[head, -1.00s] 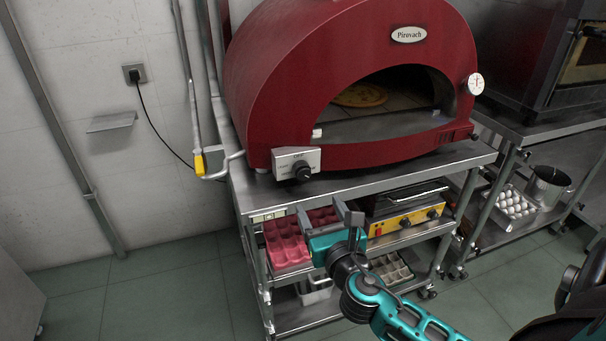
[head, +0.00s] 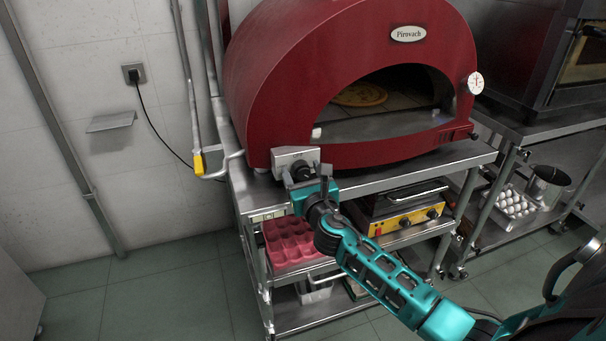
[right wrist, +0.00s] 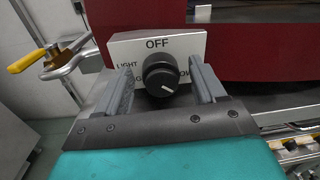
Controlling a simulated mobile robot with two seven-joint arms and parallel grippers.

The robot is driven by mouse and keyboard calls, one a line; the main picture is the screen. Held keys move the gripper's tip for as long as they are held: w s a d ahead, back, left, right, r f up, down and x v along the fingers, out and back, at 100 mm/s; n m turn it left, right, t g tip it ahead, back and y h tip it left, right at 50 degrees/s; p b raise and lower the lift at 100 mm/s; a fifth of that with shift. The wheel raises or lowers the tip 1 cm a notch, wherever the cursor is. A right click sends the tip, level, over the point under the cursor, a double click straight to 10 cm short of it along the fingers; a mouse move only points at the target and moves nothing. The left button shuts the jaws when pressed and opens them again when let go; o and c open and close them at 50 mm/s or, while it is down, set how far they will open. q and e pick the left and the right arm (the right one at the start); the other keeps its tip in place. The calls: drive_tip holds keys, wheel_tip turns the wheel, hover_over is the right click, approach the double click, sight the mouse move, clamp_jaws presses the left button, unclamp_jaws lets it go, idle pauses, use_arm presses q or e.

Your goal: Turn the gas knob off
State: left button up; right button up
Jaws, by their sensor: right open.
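The gas knob (right wrist: 161,78) is a round black dial on a white control box (right wrist: 186,45) marked OFF at the top and LIGHT at the left. Its white pointer line is turned to the lower right, away from OFF. The box (head: 296,155) sits at the front left of the red pizza oven (head: 262,110). My right gripper (right wrist: 161,88) is open, with one finger on each side of the knob; I cannot tell whether they touch it. In the head view the right gripper (head: 307,182) partly hides the knob. My left gripper is not in view.
The oven stands on a steel cart (head: 360,184). Pink egg trays (head: 288,243) and a yellow-fronted appliance (head: 405,219) are on the shelf below. A pipe with a yellow-handled valve (head: 199,164) runs along the wall at left. Open floor lies at left.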

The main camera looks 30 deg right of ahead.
drive_tip(key=shift+c, duration=0.2)
drive_tip(key=c, duration=1)
